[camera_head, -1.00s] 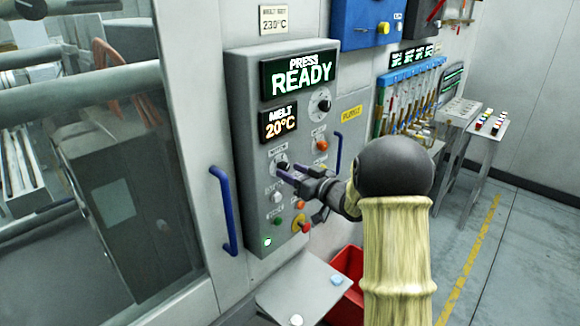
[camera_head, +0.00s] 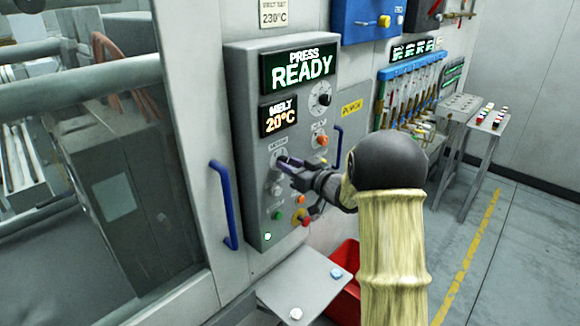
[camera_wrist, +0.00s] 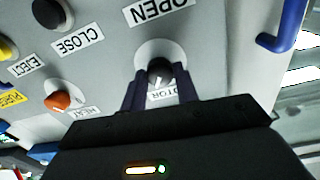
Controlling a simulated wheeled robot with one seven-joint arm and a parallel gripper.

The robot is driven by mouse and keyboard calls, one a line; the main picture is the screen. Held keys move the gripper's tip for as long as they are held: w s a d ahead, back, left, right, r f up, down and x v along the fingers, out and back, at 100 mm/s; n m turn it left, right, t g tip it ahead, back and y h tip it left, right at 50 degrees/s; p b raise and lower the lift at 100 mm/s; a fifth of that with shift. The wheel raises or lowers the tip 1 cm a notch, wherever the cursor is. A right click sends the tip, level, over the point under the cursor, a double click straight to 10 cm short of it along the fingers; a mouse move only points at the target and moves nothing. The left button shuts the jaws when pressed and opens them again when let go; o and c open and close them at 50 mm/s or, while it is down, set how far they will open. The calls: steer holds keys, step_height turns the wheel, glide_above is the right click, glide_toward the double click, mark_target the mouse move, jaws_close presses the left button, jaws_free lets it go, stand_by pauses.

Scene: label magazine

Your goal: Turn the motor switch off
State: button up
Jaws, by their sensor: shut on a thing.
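The motor switch is a dark round knob (camera_wrist: 159,72) on a light round plate, with a partly hidden MOTOR label below it in the wrist view. My gripper (camera_wrist: 160,90) has its two fingers on either side of the knob and is shut on it. In the head view my gripper (camera_head: 282,162) reaches the control panel (camera_head: 245,130) from the right, at the motor switch. The fingers hide most of the switch there.
Around the switch are an orange heat knob (camera_wrist: 58,101), a black close button (camera_wrist: 50,13) and a yellow eject button (camera_wrist: 6,50). A blue handle (camera_head: 224,205) stands left of the panel, another (camera_head: 339,147) right. A small shelf (camera_head: 300,285) juts out below.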

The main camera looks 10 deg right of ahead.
steer(key=shift+f, duration=0.15)
steer(key=n+b, duration=1.3)
steer(key=b, duration=0.4)
steer(key=shift+n+y, duration=0.3)
steer(key=shift+n, duration=0.1)
steer(key=shift+b, duration=0.3)
steer(key=o, duration=1)
steer(key=shift+c, duration=0.2)
